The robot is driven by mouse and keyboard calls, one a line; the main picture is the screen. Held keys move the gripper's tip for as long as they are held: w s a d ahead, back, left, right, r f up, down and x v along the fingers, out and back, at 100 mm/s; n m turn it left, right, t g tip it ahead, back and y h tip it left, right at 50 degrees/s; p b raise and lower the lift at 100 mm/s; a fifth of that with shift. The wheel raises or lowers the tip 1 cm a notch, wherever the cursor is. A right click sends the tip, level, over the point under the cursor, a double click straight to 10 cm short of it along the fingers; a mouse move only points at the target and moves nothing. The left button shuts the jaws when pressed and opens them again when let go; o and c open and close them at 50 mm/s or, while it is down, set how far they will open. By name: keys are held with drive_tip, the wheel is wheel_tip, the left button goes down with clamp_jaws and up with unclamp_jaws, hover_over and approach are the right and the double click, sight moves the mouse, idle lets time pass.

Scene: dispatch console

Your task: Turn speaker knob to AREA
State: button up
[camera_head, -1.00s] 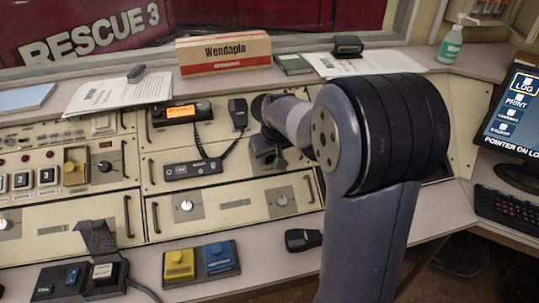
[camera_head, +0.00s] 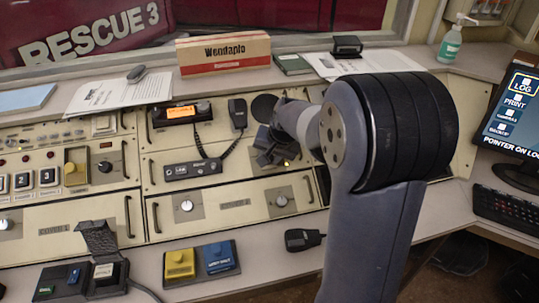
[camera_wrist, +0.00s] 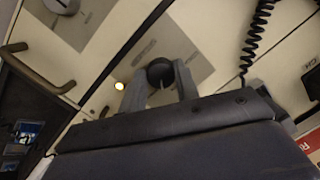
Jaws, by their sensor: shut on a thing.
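In the wrist view a dark round knob (camera_wrist: 159,70) sits on a grey square plate (camera_wrist: 190,55) on the cream panel. My gripper (camera_wrist: 158,86) has one finger on each side of it and is shut on it. A pale line shows on the knob; its label and the pointed-at position cannot be read. In the head view my gripper (camera_head: 272,148) is at the console's right panel, and my fingers and arm hide the knob. A small yellow lamp (camera_head: 286,162) glows just beside the gripper. It also shows lit in the wrist view (camera_wrist: 119,86).
Below are a drawer-like panel with pale knobs (camera_head: 187,206) and black handles (camera_head: 155,217). A hand microphone (camera_head: 238,113) with a coiled cord hangs left of the gripper. A radio (camera_head: 181,112) with an orange display is farther left. A curved handle (camera_wrist: 40,68) is near in the wrist view.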

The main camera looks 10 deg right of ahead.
drive_tip(key=shift+m, duration=1.9)
drive_tip(key=o, duration=1)
drive_tip(key=v, duration=0.3)
drive_tip(key=p+v, duration=0.1)
drive_tip(key=v, duration=0.6)
drive_tip(key=shift+s+d+r, duration=0.2)
drive_tip(key=shift+s+d, duration=0.05)
drive_tip(key=shift+s, duration=0.2)
drive_tip(key=shift+f, duration=0.1)
drive_tip(key=x, duration=1)
drive_tip(key=shift+w+a+f+b, duration=0.15)
drive_tip(key=shift+w+a+b, duration=0.1)
drive_tip(key=shift+w+b, duration=0.15)
